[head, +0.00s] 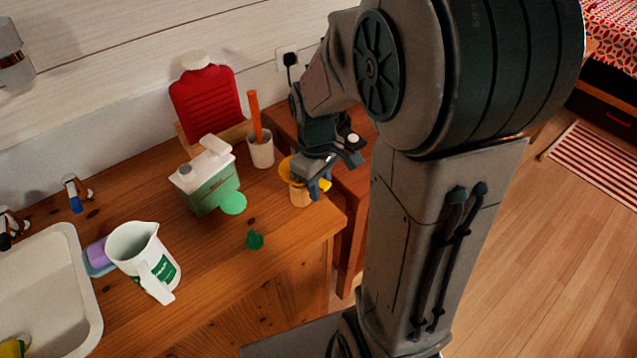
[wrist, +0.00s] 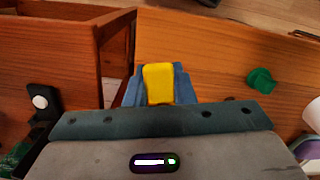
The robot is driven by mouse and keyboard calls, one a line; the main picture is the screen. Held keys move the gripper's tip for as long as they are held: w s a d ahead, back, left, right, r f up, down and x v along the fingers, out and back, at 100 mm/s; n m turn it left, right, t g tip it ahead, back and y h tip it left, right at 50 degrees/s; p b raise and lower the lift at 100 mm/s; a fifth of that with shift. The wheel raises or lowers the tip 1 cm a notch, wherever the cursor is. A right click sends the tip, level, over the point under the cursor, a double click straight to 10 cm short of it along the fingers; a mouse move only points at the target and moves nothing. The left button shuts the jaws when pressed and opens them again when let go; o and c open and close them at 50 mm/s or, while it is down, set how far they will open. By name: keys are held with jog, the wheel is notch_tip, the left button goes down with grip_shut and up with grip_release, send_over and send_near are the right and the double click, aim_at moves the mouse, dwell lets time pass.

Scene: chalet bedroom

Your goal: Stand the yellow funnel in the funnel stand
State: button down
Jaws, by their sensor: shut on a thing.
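A tan cylinder (head: 299,197), apparently the funnel stand, is directly below the funnel in the head view. I cannot tell whether the funnel rests in it or is just above. The stand is hidden in the wrist view.
A white cup with an orange-handled tool (head: 261,150), a green-and-white canister (head: 210,182), a flat green disc (head: 233,203), a small green object (head: 254,240) and a white jug (head: 142,255) stand left of my gripper. The sink (head: 45,290) is far left. The counter's front edge is close.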

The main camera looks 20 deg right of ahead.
jog(key=shift+f, duration=0.4)
jog(key=c, duration=1.1)
grip_release()
jog(key=shift+c, duration=0.2)
notch_tip(320, 180, up, 14)
jog(key=shift+w+a, duration=0.2)
jog(key=shift+w, duration=0.05)
jog(key=shift+f, duration=0.1)
jog(key=s+a+f+m+t, duration=0.2)
jog(key=s+m, duration=0.4)
jog(key=s, duration=0.4)
notch_tip(320, 180, down, 2)
jog(key=shift+t+p, duration=0.35)
jog(key=shift+t, duration=0.25)
